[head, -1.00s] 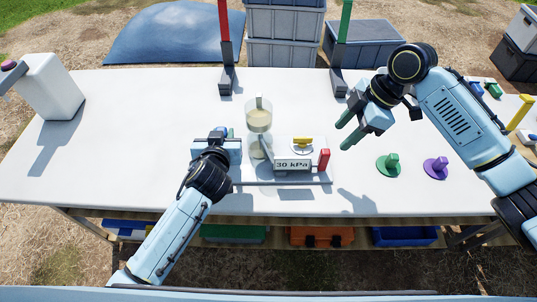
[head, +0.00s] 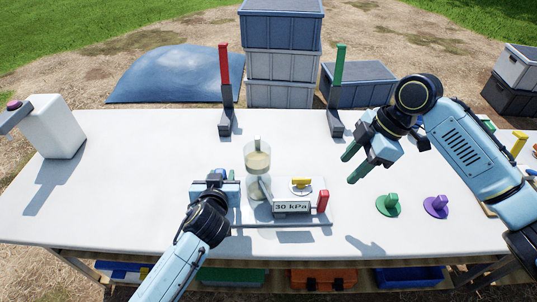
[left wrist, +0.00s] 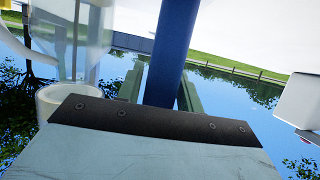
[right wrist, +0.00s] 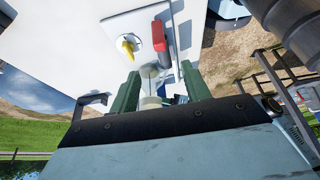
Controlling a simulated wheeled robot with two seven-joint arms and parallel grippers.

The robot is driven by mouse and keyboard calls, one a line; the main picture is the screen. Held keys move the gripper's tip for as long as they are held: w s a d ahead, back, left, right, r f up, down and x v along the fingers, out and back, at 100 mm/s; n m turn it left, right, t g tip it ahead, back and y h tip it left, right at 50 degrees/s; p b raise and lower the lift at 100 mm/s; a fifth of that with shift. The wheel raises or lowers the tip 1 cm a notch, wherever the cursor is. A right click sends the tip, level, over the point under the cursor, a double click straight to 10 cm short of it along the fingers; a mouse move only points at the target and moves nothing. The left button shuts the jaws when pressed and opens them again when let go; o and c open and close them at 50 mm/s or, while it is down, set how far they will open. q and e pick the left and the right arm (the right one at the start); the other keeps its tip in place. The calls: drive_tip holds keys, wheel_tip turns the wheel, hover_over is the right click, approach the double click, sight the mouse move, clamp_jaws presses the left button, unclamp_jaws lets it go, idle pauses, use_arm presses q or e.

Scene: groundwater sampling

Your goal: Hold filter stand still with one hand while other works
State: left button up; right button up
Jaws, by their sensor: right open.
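The filter stand (head: 320,222) is a flat base on the white table. It carries a clear cylinder (head: 257,160) with cloudy liquid, a "30 kPa" display (head: 291,207), a yellow valve handle (head: 301,182) and a red handle (head: 323,201). My left gripper (head: 222,178) is at the stand's left side. In the left wrist view a dark blue post (left wrist: 168,60) stands between its green fingers, which look closed on it; their contact is partly hidden. My right gripper (head: 352,166) is open and empty, above and right of the stand. The right wrist view shows the yellow handle (right wrist: 128,46) and red handle (right wrist: 158,36) beyond its fingers.
A green knobbed disc (head: 388,206) and a purple one (head: 437,206) lie on the right. A red post (head: 224,66) and a green post (head: 340,66) stand at the table's back edge. A white dispenser (head: 52,127) is at far left. The table between is clear.

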use_arm(q)
drive_tip(key=o, duration=0.3)
drive_tip(key=shift+s, duration=0.1)
